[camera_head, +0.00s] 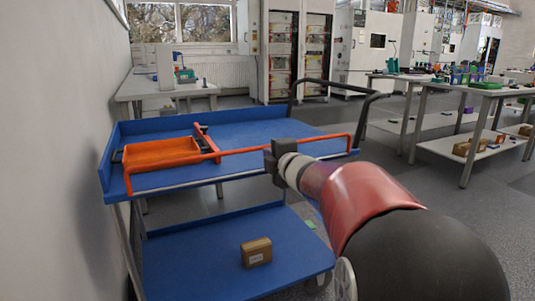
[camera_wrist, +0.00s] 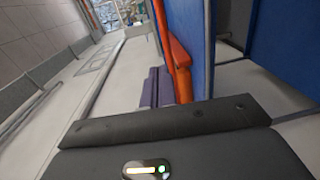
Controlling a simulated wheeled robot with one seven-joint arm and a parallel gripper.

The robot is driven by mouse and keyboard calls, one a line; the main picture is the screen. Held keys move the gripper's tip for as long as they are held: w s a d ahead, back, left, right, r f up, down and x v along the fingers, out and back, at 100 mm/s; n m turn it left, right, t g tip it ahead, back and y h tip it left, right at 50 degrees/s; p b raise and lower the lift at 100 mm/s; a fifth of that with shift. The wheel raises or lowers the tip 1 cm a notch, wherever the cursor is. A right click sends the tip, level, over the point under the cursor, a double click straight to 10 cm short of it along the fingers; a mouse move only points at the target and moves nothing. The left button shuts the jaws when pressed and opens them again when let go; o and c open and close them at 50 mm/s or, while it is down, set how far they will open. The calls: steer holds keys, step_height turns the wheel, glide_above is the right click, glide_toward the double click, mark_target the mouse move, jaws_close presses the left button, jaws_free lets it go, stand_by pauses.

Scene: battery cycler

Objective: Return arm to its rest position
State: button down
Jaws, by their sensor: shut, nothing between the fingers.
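My arm (camera_head: 365,195) reaches in from the lower right of the head view, with a red link and a black rounded joint. My gripper (camera_head: 273,165) is at the near side of the blue cart's top shelf (camera_head: 255,132), beside its orange rail (camera_head: 300,145). In the wrist view the gripper's two fingers (camera_wrist: 158,75) lie together, shut with nothing between them. The orange rail (camera_wrist: 178,55) passes close to the fingers there. Whether they touch it I cannot tell.
An orange tray (camera_head: 160,154) sits on the cart's top shelf at left. A small brown box (camera_head: 256,252) lies on the lower shelf (camera_head: 195,265). A wall (camera_head: 60,150) stands close at left. Benches (camera_head: 480,95) stand at right, with open floor (camera_head: 420,185) between.

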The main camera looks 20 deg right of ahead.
steer(key=s+a+m+g+h, duration=0.15)
steer(key=s+m+h, duration=0.25)
steer(key=s+m, duration=0.5)
steer(key=s+a+f+m+g+y, duration=0.1)
steer(key=s+a+f+m+g, duration=0.2)
steer(key=s, duration=0.5)
steer(key=s+a+f+m+g+y, duration=0.1)
steer(key=s+a+f+m+g, duration=0.2)
steer(key=s+a+f, duration=0.2)
steer(key=s+a+f+m+g+y, duration=0.1)
steer(key=s+a+f+m+g, duration=0.2)
steer(key=s+f, duration=0.4)
steer(key=s+a+g, duration=0.1)
steer(key=s, duration=0.3)
steer(key=shift+f, duration=0.4)
steer(key=shift+s, duration=0.1)
